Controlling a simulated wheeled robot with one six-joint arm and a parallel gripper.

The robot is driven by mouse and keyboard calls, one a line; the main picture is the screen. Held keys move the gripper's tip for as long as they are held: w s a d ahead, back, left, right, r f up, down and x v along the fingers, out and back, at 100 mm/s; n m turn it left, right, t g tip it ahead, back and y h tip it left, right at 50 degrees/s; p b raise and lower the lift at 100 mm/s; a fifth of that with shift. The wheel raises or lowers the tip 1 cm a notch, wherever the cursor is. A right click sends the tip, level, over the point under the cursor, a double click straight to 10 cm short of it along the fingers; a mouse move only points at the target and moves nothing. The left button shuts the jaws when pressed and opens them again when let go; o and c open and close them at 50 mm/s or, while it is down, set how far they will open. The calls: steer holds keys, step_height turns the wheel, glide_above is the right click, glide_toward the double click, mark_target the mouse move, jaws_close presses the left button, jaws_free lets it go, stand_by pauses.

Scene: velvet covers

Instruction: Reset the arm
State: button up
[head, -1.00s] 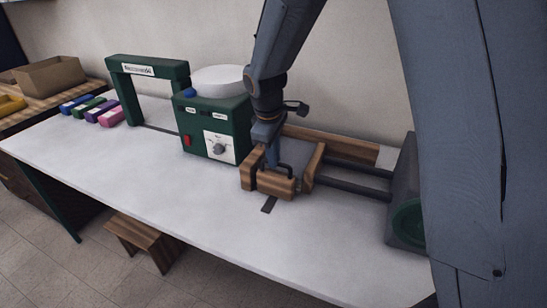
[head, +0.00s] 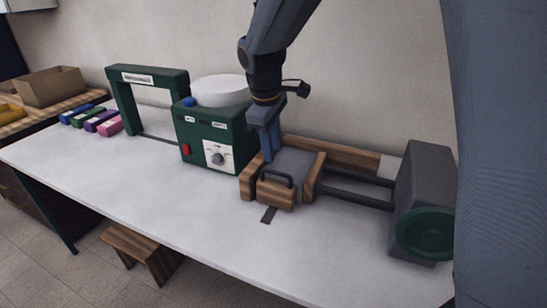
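My gripper (head: 268,152) points down at the left part of a wooden vise-like fixture (head: 310,180) on the white table. Its fingers are narrow and dark blue, seen edge-on, and I cannot tell whether they are apart. A grey block (head: 293,163) sits between the wooden jaws, with a wooden front piece bearing a dark handle (head: 276,176). The fingertips are at the block's left side; whether they touch it is unclear.
A green machine (head: 213,130) with a white round top and a green arch (head: 148,78) stand to the left. Several colored blocks (head: 92,118) lie farther left. A green wheel (head: 425,233) is at right. The front of the white table (head: 190,215) is clear.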

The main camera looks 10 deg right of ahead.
steer(key=shift+r, duration=0.3)
steer(key=s+d+f+m, duration=0.2)
steer(key=s+d+m, duration=0.2)
steer(key=s, duration=0.2)
steer(key=s+d+f+m, duration=0.3)
steer(key=s+d+m, duration=0.1)
steer(key=s, duration=0.3)
steer(key=s+d+f+m+g+y, duration=0.1)
steer(key=s+d+f+m, duration=0.1)
steer(key=s+d+m, duration=0.2)
steer(key=s+d, duration=0.1)
steer(key=s, duration=0.2)
steer(key=shift+d+f, duration=0.15)
steer(key=shift+f, duration=0.15)
